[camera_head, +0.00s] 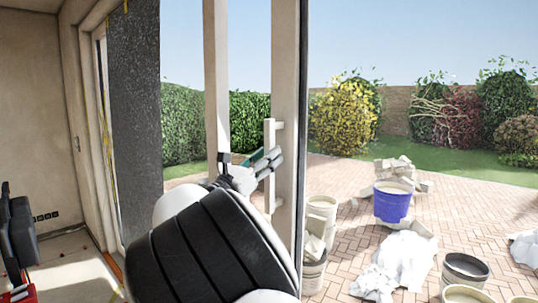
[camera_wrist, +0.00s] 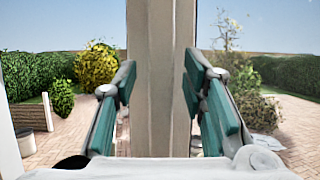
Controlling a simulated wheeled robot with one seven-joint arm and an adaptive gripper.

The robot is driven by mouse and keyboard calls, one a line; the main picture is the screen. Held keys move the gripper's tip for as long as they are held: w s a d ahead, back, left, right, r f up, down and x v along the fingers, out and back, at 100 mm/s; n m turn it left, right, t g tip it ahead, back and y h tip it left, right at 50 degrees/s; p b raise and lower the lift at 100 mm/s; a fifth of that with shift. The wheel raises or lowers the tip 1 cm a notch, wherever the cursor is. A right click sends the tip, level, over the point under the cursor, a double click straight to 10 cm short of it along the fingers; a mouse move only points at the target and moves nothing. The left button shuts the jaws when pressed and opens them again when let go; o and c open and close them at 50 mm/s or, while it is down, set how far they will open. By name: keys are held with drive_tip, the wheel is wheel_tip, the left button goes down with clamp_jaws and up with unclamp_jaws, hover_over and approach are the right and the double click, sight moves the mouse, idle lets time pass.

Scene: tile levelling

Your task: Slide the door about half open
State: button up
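The door shows in the head view as a pale upright frame member (camera_head: 286,70), with a white vertical bar handle (camera_head: 269,132) on short standoffs. My gripper (camera_head: 270,160) is at the height of the handle's middle, and its teal-padded fingers overlap it in this view. In the wrist view my gripper (camera_wrist: 160,75) is open, with one finger on each side of a pale upright (camera_wrist: 162,40). No closed grip shows. I cannot tell whether the fingers touch the handle. My arm hides the lower part of the door.
Another pale post (camera_head: 216,70) stands left of the handle, and a dark grey wall panel (camera_head: 135,120) is further left. Outside on the brick paving are a blue bucket (camera_head: 391,205), a dark bucket (camera_head: 464,272) and crumpled white sheeting (camera_head: 402,262).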

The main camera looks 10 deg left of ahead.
drive_tip(key=v, duration=1)
drive_tip(key=shift+s, duration=0.15)
drive_tip(key=shift+s+a, duration=0.1)
drive_tip(key=shift+a, duration=0.05)
